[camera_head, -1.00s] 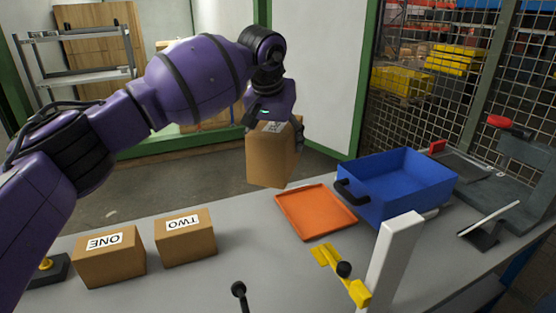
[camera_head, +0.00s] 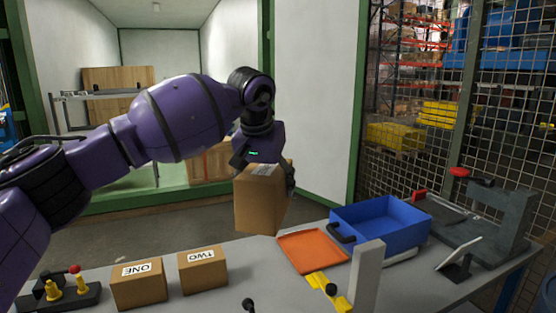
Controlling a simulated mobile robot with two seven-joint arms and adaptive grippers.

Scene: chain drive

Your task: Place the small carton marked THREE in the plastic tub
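My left gripper (camera_head: 264,172) is shut on a brown carton (camera_head: 259,206) and holds it in the air above the table's back edge, left of the orange tray. The carton's top label is too foreshortened to read. The blue plastic tub (camera_head: 385,224) stands on the table to the right of the carton, open at the top with a black handle; I see nothing in it. The cartons marked ONE (camera_head: 138,285) and TWO (camera_head: 203,270) stand side by side on the table at the left. My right gripper is not in view.
An orange tray (camera_head: 312,251) lies flat on the table, just left of the tub. A white post (camera_head: 367,277) and a yellow piece (camera_head: 330,288) stand in front. A grey stand with a red knob (camera_head: 459,172) is at the right. A black base with yellow parts (camera_head: 60,291) is at the left.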

